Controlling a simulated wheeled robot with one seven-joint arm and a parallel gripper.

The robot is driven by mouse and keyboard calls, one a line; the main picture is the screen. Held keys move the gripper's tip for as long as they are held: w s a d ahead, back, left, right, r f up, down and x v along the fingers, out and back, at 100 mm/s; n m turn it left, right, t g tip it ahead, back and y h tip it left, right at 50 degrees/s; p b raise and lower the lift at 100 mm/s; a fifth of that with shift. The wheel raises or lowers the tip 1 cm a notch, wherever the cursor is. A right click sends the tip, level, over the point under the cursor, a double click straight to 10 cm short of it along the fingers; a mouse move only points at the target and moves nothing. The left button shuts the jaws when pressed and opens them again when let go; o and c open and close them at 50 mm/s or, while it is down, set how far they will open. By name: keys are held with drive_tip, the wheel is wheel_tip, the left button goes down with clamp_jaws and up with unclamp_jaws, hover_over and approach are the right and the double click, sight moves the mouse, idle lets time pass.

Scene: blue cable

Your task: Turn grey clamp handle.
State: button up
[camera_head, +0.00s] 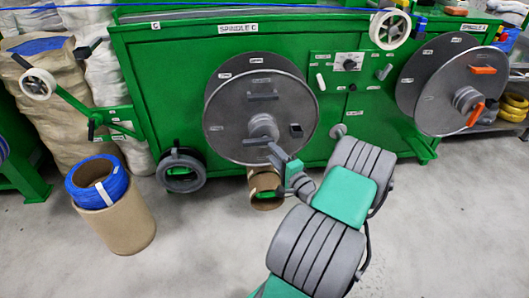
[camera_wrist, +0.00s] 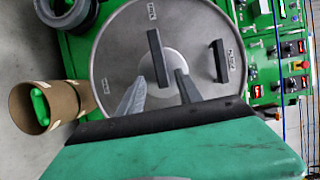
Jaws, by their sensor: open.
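The grey clamp handle (camera_head: 257,141) is a dark bar at the hub of the Spindle C reel (camera_head: 232,110); in the head view it points left. In the wrist view the handle (camera_wrist: 157,57) runs from the hub toward the top of the picture. My gripper (camera_head: 273,150) is in front of the hub, at its lower right. In the wrist view my gripper (camera_wrist: 161,75) is open, with one finger on each side of the handle's hub end. I cannot tell whether either finger touches it. My gripper and wrist hide part of the reel.
Another grey grip (camera_wrist: 220,60) projects from the reel above the hub. A control panel (camera_head: 347,72) is to the right, then the Spindle A reel (camera_head: 425,85) with orange handles. A cardboard tube (camera_wrist: 75,100) and a dark ring (camera_head: 181,170) are below. A blue cable coil (camera_head: 97,183) stands left.

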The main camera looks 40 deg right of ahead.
sight(264, 143)
drive_tip(key=b+x, duration=0.1)
drive_tip(key=x, duration=0.5)
drive_tip(key=shift+w, duration=0.15)
drive_tip(key=shift+c, duration=0.3)
drive_tip(key=shift+a, duration=0.1)
clamp_jaws()
idle(0.7)
